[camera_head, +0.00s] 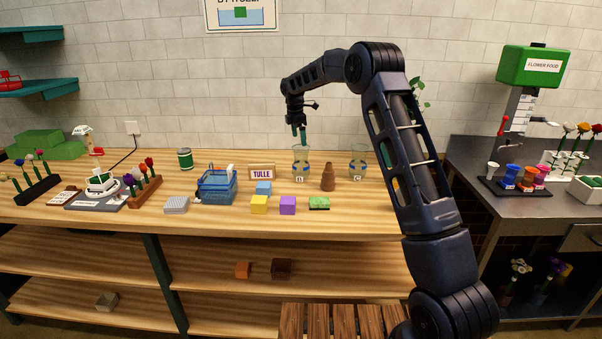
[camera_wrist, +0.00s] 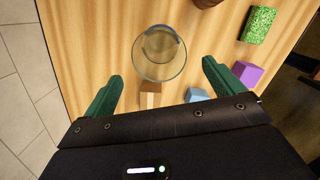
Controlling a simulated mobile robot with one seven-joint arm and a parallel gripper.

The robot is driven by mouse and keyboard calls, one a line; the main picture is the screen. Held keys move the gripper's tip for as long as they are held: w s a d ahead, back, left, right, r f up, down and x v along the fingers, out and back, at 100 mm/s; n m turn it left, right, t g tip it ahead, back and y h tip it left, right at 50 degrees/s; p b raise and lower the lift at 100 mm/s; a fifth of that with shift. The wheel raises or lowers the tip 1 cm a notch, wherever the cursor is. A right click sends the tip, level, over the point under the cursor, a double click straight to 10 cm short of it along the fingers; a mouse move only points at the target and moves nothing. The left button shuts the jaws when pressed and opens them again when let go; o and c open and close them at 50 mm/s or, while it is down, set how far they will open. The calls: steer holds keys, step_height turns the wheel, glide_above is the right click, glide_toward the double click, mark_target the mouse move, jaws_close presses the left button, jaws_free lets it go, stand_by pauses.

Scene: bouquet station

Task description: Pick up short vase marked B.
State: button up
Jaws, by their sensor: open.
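The short clear glass vase marked B (camera_head: 300,168) stands upright on the wooden table, a dark band around it. In the wrist view its round rim (camera_wrist: 160,76) is seen from above. My gripper (camera_head: 299,133) points down just above this vase, with its green fingers apart. In the wrist view my gripper (camera_wrist: 162,74) has one finger on each side of the rim, apart from the glass, with nothing held. A second glass vase (camera_head: 358,163), its mark appearing to read C, stands to the right, partly by my arm.
A brown cone (camera_head: 328,178) stands close to the right of vase B. Blue (camera_head: 264,188), yellow (camera_head: 259,205), purple (camera_head: 288,205) and green (camera_head: 319,203) blocks lie in front. A blue basket (camera_head: 217,188) stands further left.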

mark_target(301, 154)
steer(key=f, duration=0.6)
steer(key=d+f, duration=0.1)
steer(key=f, duration=0.2)
steer(key=shift+w+d+f, duration=0.1)
steer(key=shift+w+f, duration=0.2)
steer(key=shift+f, duration=0.05)
steer(key=c, duration=1.7)
steer(key=shift+r, duration=0.1)
steer(key=shift+c, duration=1)
steer(key=shift+r, duration=0.1)
